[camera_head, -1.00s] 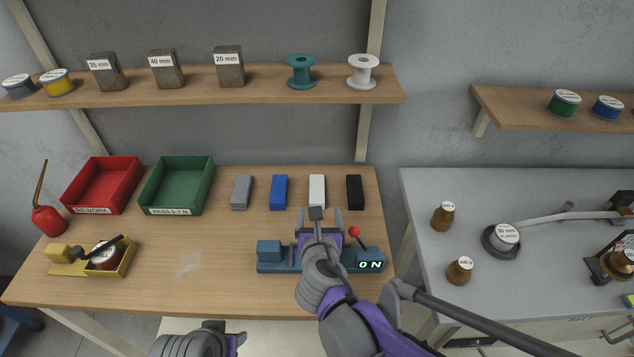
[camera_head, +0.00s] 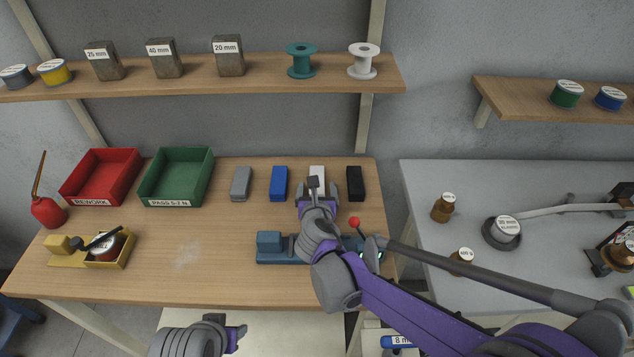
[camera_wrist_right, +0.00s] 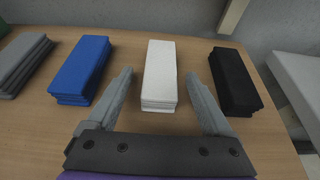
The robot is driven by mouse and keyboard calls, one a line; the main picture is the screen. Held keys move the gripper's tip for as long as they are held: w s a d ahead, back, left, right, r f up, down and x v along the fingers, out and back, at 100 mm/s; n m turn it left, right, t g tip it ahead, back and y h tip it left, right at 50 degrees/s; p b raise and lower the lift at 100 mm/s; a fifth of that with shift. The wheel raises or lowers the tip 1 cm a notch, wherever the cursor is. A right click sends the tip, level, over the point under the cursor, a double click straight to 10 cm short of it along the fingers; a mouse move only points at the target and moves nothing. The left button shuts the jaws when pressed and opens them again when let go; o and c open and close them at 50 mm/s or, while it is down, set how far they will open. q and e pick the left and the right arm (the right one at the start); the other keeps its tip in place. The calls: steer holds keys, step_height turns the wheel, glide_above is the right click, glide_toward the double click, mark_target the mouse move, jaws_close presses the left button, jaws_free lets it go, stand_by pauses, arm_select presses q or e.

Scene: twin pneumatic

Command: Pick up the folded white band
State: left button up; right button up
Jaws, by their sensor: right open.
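The folded white band (camera_head: 317,173) lies on the wooden table, third from left in a row of folded bands. In the right wrist view the white band (camera_wrist_right: 160,76) is a flat layered stack, lying lengthwise between my fingers. My right gripper (camera_head: 317,191) is open and empty at the near end of the white band. In the wrist view its two fingers (camera_wrist_right: 164,95) are on either side of the band's near end, apart from it. My left gripper (camera_head: 238,337) is low in the head view, in front of the table; its jaws are not clear.
A blue band (camera_head: 279,183) and grey band (camera_head: 241,184) lie left of the white one. A black band (camera_head: 355,183) lies close on its right. A blue-grey device (camera_head: 270,248) sits under my right arm. Green (camera_head: 176,201) and red trays (camera_head: 92,201) stand left.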

steer(key=shift+c, duration=0.3)
jaws_close()
